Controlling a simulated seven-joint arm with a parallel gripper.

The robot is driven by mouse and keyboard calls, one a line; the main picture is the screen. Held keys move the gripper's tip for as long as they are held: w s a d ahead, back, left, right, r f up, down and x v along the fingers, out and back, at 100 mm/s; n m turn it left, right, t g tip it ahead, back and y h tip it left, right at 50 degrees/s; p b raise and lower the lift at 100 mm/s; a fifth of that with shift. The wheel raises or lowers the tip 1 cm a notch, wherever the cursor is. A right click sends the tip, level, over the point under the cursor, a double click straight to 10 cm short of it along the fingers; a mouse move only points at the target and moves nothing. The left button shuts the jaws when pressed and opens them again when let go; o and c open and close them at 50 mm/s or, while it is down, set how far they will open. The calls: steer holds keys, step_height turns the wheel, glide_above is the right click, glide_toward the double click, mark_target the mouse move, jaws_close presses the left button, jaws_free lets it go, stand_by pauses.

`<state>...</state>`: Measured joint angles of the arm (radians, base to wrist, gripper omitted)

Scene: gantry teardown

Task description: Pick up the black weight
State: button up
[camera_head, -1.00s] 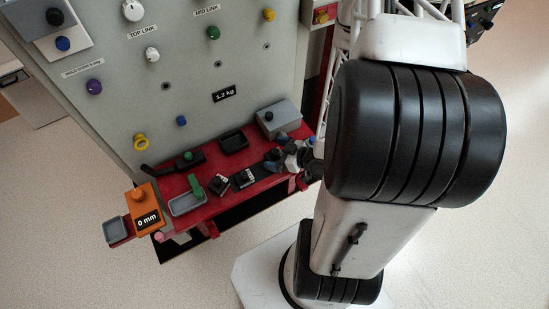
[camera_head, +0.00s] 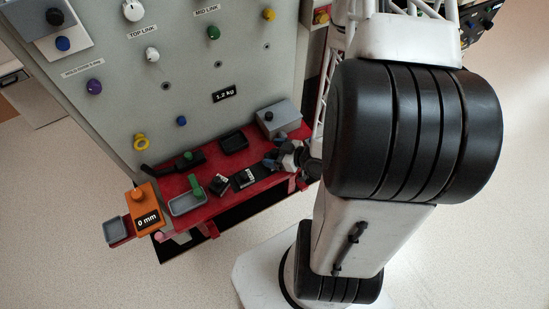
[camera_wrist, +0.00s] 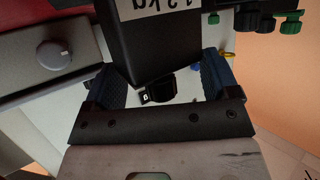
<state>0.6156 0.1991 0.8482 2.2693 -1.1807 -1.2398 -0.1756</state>
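The black weight (camera_wrist: 155,45) fills the top middle of the wrist view. It is a dark block with a white label reading 1.2 kg, upside down there. My gripper (camera_wrist: 163,80) has its blue-padded fingers spread wide, one towards each side of the block. The block's lower end shows between them; I see no clear grip on it, and contact is hard to judge. In the head view my gripper (camera_head: 277,152) is low at the right end of the red shelf (camera_head: 225,173), and the weight by it cannot be made out clearly.
Labelled dark blocks (camera_head: 243,179) and a grey tray (camera_head: 187,204) with a green part lie on the shelf. A grey box (camera_head: 278,118) stands behind my gripper. The upright panel (camera_head: 200,60) with knobs rises behind. An orange block (camera_head: 145,208) is at the left end.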

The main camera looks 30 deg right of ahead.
steer(key=c, duration=1.2)
steer(key=shift+o, duration=0.2)
steer(key=shift+r, duration=0.2)
steer(key=shift+r, duration=4.8)
steer(key=shift+w, duration=0.2)
steer(key=shift+w+a+f, duration=0.25)
steer(key=shift+w+a, duration=1.25)
steer(key=shift+w, duration=0.85)
steer(key=shift+w+a+f, duration=0.2)
steer(key=shift+w+a, duration=1.35)
steer(key=shift+w, duration=0.75)
steer(key=shift+w+a+f, duration=0.25)
steer(key=shift+w+a, duration=1.25)
steer(key=shift+w, duration=0.85)
